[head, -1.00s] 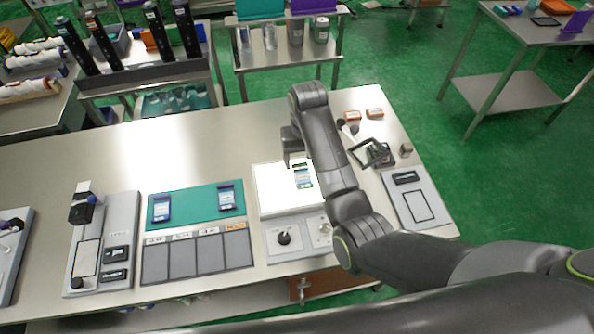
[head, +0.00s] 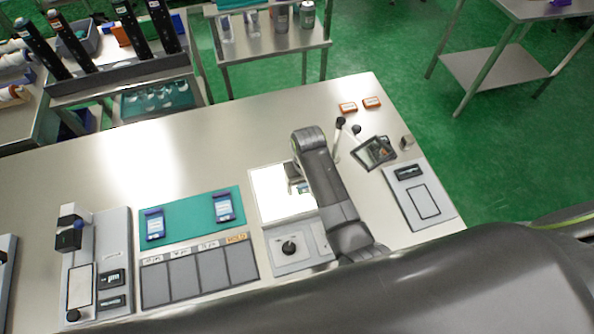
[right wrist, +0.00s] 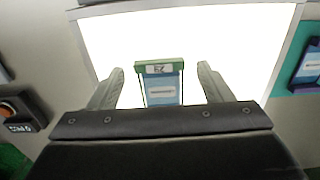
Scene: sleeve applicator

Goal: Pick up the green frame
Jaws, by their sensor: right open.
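In the head view the panel (head: 268,188) shows, with the frame (head: 304,188) mostly hidden by my right arm. My right gripper (right wrist: 159,72) is open, one finger on each side of the frame, with a gap on both sides. In the head view the gripper (head: 294,178) is over the panel. My left gripper is not in view.
A teal mat (head: 190,205) with two blue-carded holders lies left of the panel, above grey bays (head: 198,278). A dial box (head: 290,246) sits in front of the panel. A tilted dark-framed piece (head: 374,152) and a grey plate (head: 424,200) are to the right.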

